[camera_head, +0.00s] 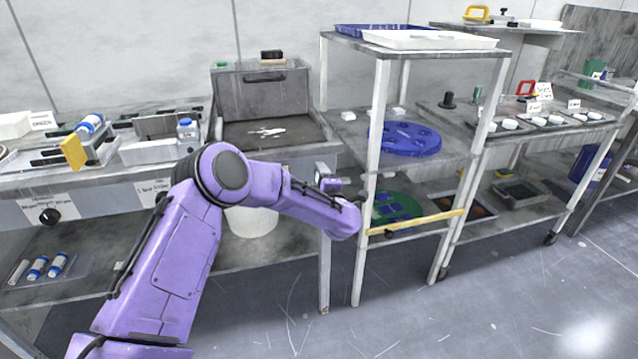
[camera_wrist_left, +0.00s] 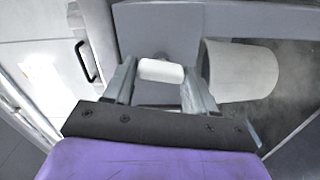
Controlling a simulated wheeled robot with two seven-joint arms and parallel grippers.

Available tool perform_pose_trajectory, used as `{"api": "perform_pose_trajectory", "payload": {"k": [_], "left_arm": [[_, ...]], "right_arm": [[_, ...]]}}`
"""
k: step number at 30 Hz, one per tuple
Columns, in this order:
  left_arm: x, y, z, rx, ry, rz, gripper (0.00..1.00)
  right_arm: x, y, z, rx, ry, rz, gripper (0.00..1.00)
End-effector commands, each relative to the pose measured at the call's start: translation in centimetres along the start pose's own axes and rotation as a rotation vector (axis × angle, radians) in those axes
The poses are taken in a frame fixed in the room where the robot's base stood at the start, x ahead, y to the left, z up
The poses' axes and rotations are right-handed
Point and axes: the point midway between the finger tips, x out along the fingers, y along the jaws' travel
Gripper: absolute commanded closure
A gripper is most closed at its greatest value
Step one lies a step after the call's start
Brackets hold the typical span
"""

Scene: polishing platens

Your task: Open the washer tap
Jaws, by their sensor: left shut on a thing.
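My left arm reaches in from the lower left, and its gripper (camera_head: 328,182) is beside the shelf rack's front left post, small and partly hidden by my wrist. In the left wrist view the two grey fingers of my left gripper (camera_wrist_left: 160,78) stand on either side of a short white cylindrical piece (camera_wrist_left: 161,70), which looks like the washer tap's handle. The fingers are shut on it. My right gripper is not in view.
A white bucket (camera_head: 250,219) stands below the grey basin (camera_head: 272,131); a white cylinder, likely this bucket, shows in the left wrist view (camera_wrist_left: 240,72). The rack (camera_head: 382,95) with a blue disc (camera_head: 405,138) stands close right of my wrist. Floor in front is clear.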

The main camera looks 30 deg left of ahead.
Motion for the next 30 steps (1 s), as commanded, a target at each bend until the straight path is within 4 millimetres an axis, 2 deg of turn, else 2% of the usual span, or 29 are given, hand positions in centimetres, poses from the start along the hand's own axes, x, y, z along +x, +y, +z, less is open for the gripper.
{"api": "perform_pose_trajectory", "payload": {"k": [1,9,23,24,25,30], "left_arm": [[-0.12,-0.44,0.10,-0.017,-0.002,-0.004,0.75],[-0.12,-0.32,0.09,-0.083,-0.002,-0.004,0.75],[-0.13,-0.29,0.09,-0.091,-0.003,-0.004,0.75],[-0.13,-0.28,0.09,-0.091,-0.003,-0.004,0.31],[-0.12,-0.27,0.09,-0.091,-0.002,-0.004,0.23],[-0.07,-0.19,0.03,-0.092,-0.001,-0.003,0.23]], "right_arm": [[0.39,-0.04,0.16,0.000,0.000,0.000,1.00],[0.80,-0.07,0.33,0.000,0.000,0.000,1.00],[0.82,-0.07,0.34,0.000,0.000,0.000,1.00],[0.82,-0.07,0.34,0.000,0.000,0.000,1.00],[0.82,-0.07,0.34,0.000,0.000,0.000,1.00],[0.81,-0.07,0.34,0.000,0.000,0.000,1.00]]}}
